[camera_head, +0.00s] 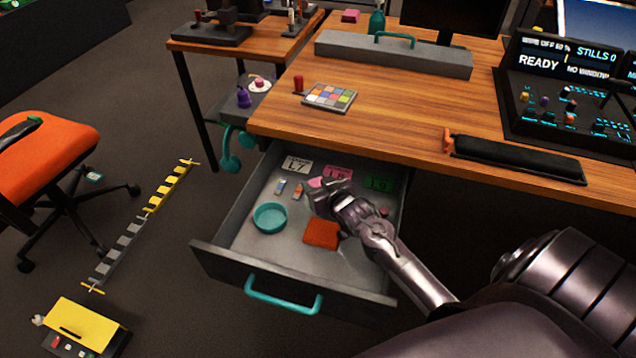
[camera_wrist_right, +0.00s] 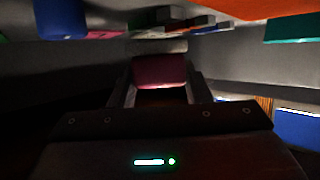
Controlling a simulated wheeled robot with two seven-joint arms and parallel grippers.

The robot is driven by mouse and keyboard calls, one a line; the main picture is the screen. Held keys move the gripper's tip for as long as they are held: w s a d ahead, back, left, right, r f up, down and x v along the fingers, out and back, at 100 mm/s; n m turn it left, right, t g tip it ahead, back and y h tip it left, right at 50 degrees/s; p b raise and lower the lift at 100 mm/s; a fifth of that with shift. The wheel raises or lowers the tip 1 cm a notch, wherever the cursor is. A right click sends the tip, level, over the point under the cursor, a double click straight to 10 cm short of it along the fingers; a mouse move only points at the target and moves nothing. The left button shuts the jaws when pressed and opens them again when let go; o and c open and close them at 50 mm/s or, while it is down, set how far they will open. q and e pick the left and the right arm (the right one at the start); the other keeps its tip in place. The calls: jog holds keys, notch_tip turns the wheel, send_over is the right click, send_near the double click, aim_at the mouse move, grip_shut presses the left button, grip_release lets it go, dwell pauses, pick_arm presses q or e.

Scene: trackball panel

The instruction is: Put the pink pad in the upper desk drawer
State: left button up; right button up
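The desk drawer (camera_head: 225,258) is pulled open under the wooden desktop, with a teal handle on its front. My right gripper (camera_head: 322,186) is inside the drawer's outline, toward its back. The pink pad (camera_head: 316,183) shows at its fingertips, partly hidden by the hand. In the right wrist view the pad (camera_wrist_right: 160,71) looks dark pink and sits between the two fingers, which close on its sides. I cannot tell whether the pad touches the drawer floor. My left gripper is not in view.
The drawer holds a teal round dish (camera_head: 270,218), an orange-red square (camera_head: 321,234), small blue and orange pieces, and white (camera_head: 297,166), pink (camera_head: 338,172) and green (camera_head: 379,184) cards. The desktop edge (camera_head: 330,142) overhangs the drawer's back. Another pink block (camera_head: 350,16) lies on the desk.

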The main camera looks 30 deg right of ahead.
jog(key=o, duration=0.4)
jog(key=shift+s+f, duration=0.1)
jog(key=shift+f, duration=0.15)
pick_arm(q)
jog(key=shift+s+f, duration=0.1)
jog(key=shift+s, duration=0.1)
pick_arm(e)
jog(key=shift+r, duration=0.75)
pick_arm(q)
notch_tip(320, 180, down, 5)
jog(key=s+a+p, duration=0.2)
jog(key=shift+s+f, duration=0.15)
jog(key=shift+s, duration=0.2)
pick_arm(e)
jog(key=v, duration=1.2)
jog(key=shift+d+r, duration=0.1)
